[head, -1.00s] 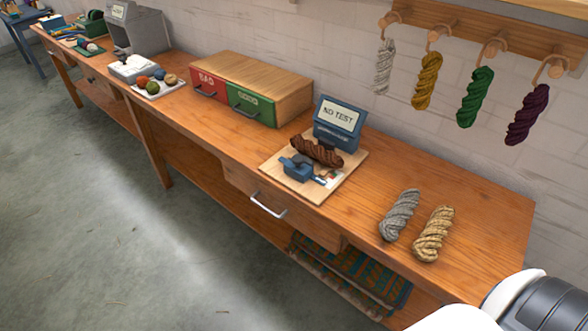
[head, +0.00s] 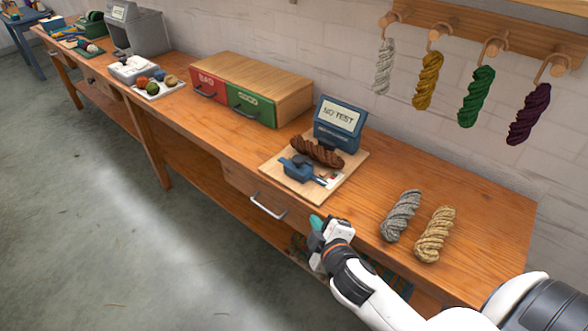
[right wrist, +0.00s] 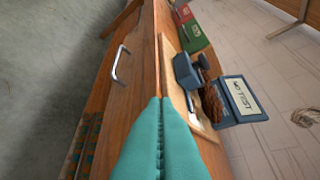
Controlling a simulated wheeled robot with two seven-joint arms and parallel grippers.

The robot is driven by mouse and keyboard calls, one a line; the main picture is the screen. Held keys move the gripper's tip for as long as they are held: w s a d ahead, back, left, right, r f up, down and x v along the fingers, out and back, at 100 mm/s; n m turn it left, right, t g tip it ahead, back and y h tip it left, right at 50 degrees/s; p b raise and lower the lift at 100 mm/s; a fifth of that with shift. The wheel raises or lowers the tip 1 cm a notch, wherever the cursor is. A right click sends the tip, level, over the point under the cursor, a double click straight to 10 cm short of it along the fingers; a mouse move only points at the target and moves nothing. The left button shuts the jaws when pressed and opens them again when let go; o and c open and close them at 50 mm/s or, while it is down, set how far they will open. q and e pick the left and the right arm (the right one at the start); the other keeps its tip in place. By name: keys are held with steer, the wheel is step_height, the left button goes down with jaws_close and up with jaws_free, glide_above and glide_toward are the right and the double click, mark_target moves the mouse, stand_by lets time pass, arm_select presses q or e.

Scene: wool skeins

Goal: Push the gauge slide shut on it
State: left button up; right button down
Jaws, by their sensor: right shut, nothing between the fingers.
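The gauge (head: 302,169) is a blue block with a slide on a light wooden board (head: 273,168). It also shows in the right wrist view (right wrist: 186,70). A dark brown skein (head: 317,152) lies on the gauge's far side. A blue display (head: 338,122) behind it reads "NO TEST". Whether the slide touches the skein is too small to tell. My right gripper (head: 317,222) is shut and empty, with teal fingers, at the bench's front edge, in front of and apart from the gauge. In the right wrist view its fingertips (right wrist: 160,100) point toward the board. My left gripper is not in view.
A grey skein (head: 400,215) and a tan skein (head: 434,235) lie right of the board. Red and green drawers (head: 249,103) labelled BAD and GOOD stand to the left. A drawer handle (head: 268,206) sticks out below the bench top. Skeins hang on wall pegs.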

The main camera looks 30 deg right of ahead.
mark_target(300, 165)
steer(key=w+a+r+n+t+y, duration=0.1)
steer(key=w+r+n+t+y, duration=0.2)
steer(key=n, duration=0.3)
steer(key=shift+w+a+r+n+t, duration=0.35)
steer(key=shift+w+r+t, duration=0.15)
steer(key=shift+w+r, duration=0.25)
steer(key=shift+w, duration=0.1)
steer(key=w+d, duration=0.1)
steer(key=w, duration=0.2)
steer(key=w+p, duration=0.1)
steer(key=w, duration=0.3)
steer(key=w+d+f, duration=0.1)
steer(key=w, duration=0.2)
steer(key=shift+w+d, duration=0.25)
steer(key=shift+d, duration=0.1)
steer(key=shift+w+d+f, duration=0.1)
steer(key=shift+d, duration=0.5)
